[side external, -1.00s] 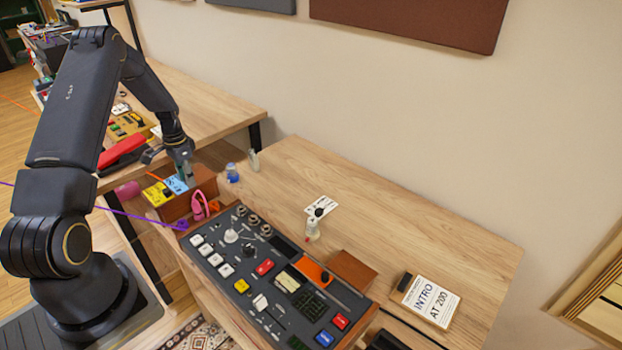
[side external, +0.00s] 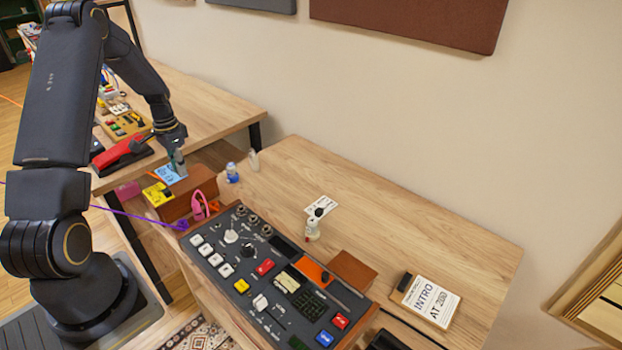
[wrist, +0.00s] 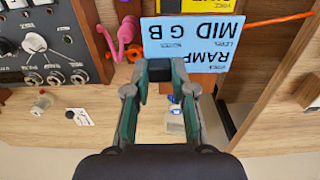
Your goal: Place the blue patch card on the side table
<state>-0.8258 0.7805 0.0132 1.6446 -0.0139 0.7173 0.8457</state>
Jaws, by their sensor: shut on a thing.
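The blue patch card (side external: 168,174), printed with dark text, shows above a brown box (side external: 204,181) in the side view. It also shows in the wrist view (wrist: 200,45), just beyond my fingertips. My gripper (side external: 177,164) is shut on the card's near edge. In the wrist view my gripper (wrist: 160,72) has its fingertips against that edge, and the card's text reads clearly. One wooden table (side external: 207,103) stands behind the arm at the left; another wooden table (side external: 390,215) stands at the right. I cannot tell from the frames which is the side table.
A yellow card (side external: 157,195) is at the brown box. Pink cable loops (side external: 199,208) and a dark control panel (side external: 270,275) are close by.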

